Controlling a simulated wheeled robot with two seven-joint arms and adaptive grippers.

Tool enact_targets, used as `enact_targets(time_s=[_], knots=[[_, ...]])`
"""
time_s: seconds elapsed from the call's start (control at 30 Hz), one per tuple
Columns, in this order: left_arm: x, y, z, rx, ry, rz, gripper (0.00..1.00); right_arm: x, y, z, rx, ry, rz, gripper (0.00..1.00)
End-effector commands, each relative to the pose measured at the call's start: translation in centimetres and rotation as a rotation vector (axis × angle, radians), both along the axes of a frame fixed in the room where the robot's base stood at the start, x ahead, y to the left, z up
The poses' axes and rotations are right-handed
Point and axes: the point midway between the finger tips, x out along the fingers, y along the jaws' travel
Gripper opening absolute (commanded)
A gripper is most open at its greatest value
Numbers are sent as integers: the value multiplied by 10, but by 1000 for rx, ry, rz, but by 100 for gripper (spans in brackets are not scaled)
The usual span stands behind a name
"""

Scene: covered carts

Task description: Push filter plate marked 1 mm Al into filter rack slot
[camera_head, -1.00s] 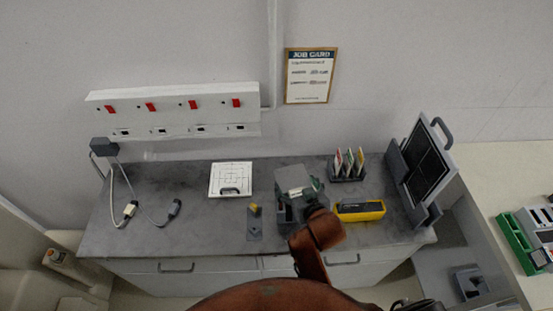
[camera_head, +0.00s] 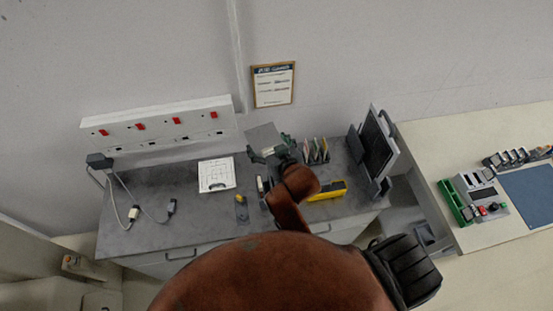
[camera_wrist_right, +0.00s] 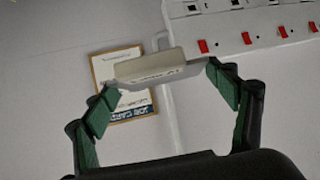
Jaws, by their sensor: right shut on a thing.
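A flat grey square plate (camera_head: 265,136) is held up above the bench by my right gripper (camera_head: 270,152). In the right wrist view the same piece (camera_wrist_right: 150,68) is a pale grey block with small print on its edge, too small to read, between my green fingertips (camera_wrist_right: 160,82). Its 1 mm Al marking cannot be made out. A small dark rack (camera_head: 316,158) with several upright coloured plates stands just right of my gripper on the bench. A grey upright piece (camera_head: 262,188) is partly hidden behind my arm. My left gripper is out of view.
On the bench (camera_head: 190,220) lie a white gridded plate (camera_head: 213,187), a grey piece with a yellow knob (camera_head: 241,208), cable ends (camera_head: 134,212) and a yellow box (camera_head: 327,190). A dark framed panel (camera_head: 376,142) stands right. A socket strip (camera_head: 155,125) and job card (camera_head: 273,84) are on the wall.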

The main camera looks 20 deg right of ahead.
Motion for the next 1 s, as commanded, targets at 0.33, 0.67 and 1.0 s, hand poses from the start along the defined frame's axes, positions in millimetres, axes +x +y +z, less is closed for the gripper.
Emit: enact_targets(time_s=[0.33,0.67,1.0], knots=[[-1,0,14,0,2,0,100,4,7,25,-6,90,16,49],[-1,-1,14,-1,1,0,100,5,13,29,-8,232,26,49],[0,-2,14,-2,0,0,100,5,16,28,-7,343,30,49]])
